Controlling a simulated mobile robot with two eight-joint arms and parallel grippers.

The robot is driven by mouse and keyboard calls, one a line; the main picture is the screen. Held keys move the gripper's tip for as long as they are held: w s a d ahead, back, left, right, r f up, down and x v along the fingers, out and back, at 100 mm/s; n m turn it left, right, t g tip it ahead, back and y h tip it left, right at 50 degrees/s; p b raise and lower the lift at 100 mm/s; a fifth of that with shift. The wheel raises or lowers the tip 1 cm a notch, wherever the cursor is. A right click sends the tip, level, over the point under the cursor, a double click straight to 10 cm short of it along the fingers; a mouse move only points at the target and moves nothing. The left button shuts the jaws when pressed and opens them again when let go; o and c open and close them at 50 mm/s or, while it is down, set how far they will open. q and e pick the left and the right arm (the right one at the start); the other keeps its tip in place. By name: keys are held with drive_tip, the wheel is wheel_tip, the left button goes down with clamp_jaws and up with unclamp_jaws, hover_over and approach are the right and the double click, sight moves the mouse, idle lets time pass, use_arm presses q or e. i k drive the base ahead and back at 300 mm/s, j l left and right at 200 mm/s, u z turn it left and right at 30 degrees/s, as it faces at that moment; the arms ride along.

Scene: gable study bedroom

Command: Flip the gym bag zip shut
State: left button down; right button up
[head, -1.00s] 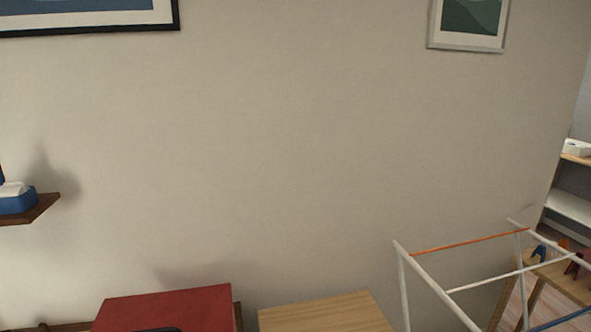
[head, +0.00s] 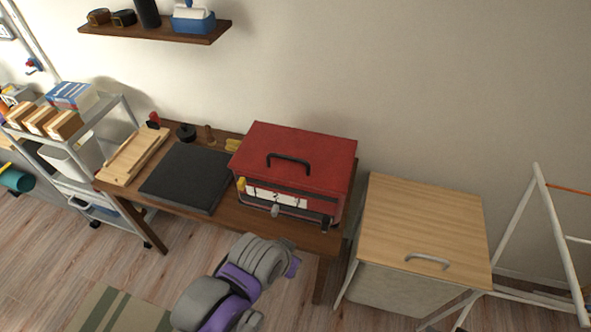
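I see no gym bag or zip that I can make out in the head view. A grey and purple part of my own arm (head: 240,285) rises from the bottom, in front of the wooden bench. Neither of my grippers shows, so I cannot see what they hold.
A red box (head: 300,150) with a black handle and a dark flat pad (head: 187,178) sit on the wooden bench (head: 240,215). Right of it stands a wood-topped hamper (head: 425,220), then a white rack (head: 560,240). A grey trolley (head: 115,125) is left.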

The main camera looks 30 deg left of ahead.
sight(242, 182)
drive_tip(key=u, duration=1.6)
drive_tip(key=i+u, duration=0.1)
drive_tip(key=u, duration=0.2)
drive_tip(key=i+u, duration=0.15)
drive_tip(key=u, duration=0.15)
drive_tip(key=j, duration=0.05)
